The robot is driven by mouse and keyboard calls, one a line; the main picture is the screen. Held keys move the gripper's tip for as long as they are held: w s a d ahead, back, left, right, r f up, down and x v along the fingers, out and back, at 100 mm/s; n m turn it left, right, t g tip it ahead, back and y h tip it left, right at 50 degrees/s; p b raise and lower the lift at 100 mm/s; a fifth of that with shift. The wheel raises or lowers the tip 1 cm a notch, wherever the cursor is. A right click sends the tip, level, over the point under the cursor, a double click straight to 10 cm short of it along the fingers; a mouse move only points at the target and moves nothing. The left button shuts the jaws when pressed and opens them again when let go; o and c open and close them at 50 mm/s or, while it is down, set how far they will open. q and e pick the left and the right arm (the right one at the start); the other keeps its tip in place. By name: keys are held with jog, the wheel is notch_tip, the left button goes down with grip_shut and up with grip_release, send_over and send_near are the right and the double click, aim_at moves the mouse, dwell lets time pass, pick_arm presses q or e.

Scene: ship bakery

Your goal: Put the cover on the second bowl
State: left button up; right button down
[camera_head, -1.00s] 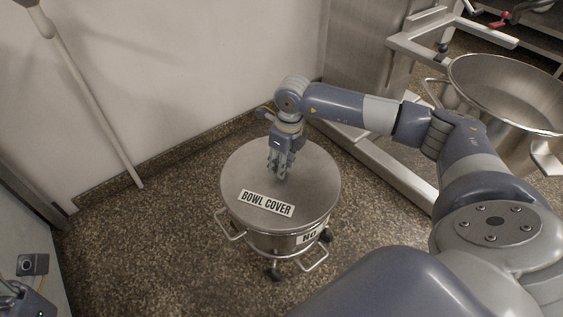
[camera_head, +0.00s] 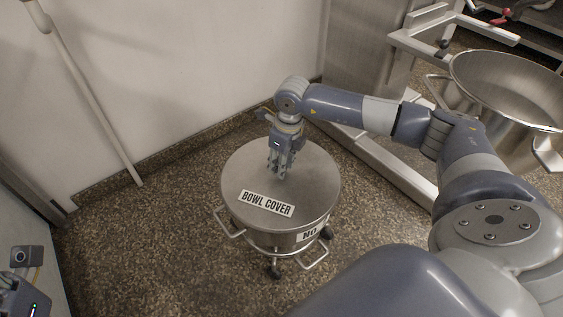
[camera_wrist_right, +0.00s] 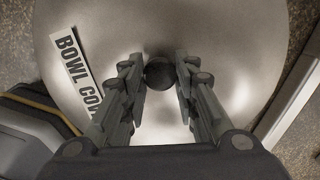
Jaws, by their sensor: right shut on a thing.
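The round steel cover (camera_head: 313,184) with a "BOWL COVER" label lies over a wheeled steel bowl (camera_head: 283,240) at the middle of the head view. My right gripper (camera_head: 278,174) points down at the cover's centre and is shut on its dark round knob (camera_wrist_right: 160,74), which sits between the fingers in the right wrist view. The cover (camera_wrist_right: 215,35) fills most of that view. Its rim looks level with the bowl's rim; I cannot tell whether it fully rests there. Part of my left arm shows at the lower left edge, its fingers out of sight.
A second, open steel bowl (camera_head: 510,90) stands at the right by a steel frame (camera_head: 385,165). A white wall (camera_head: 200,70) is behind, with a pale pole (camera_head: 90,95) leaning on it. The speckled floor (camera_head: 150,240) left of the covered bowl is clear.

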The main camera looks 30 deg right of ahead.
jog(key=shift+f, duration=0.2)
jog(key=c, duration=1.2)
grip_release()
